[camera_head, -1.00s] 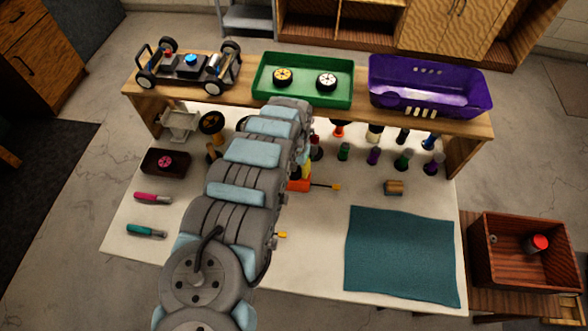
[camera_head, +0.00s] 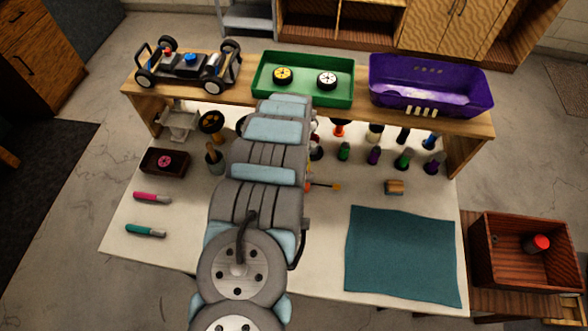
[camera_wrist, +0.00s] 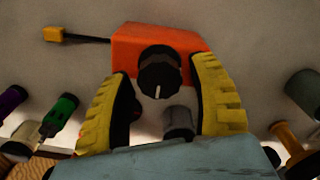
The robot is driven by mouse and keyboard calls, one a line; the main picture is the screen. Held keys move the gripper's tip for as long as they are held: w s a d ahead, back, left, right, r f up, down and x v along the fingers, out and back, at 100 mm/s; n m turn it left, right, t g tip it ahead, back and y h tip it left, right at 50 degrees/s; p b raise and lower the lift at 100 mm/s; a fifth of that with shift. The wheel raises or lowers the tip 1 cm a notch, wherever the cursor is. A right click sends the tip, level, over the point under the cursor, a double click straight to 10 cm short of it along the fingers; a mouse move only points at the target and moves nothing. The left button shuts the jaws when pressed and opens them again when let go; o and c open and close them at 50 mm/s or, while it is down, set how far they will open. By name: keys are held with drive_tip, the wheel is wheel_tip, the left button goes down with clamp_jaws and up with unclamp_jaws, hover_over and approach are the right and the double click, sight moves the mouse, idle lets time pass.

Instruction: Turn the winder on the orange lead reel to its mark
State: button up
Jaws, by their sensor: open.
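The orange lead reel (camera_wrist: 196,42) is at the top middle of the wrist view. Its black winder (camera_wrist: 160,76) is a round knob with a white line pointing toward the bottom of the picture. I cannot make out the mark on the reel. My gripper (camera_wrist: 163,72) is open, with one yellow finger on each side of the winder; whether either touches it I cannot tell. A dark lead runs left from the reel to a yellow plug (camera_wrist: 54,34). In the head view my arm hides nearly all of the reel, and the yellow plug (camera_head: 336,186) shows right of the arm.
Several coloured bottles, including a green one (camera_wrist: 60,115), and a grey cylinder (camera_wrist: 178,122) stand close to my gripper. In the head view a wooden shelf (camera_head: 362,118) spans the table's back. A teal mat (camera_head: 402,255) lies at front right.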

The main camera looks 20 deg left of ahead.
drive_tip(key=shift+w+n+b, duration=0.15)
drive_tip(key=shift+n+b, duration=0.4)
drive_tip(key=shift+n, duration=0.55)
drive_tip(key=n, duration=0.3)
drive_tip(key=n+p, duration=0.1)
drive_tip(key=n, duration=0.3)
drive_tip(key=shift+r, duration=0.15)
drive_tip(key=n, duration=0.2)
drive_tip(key=shift+n+p, duration=0.35)
drive_tip(key=shift+n, duration=0.05)
drive_tip(key=c, duration=1)
drive_tip(key=shift+c, duration=0.2)
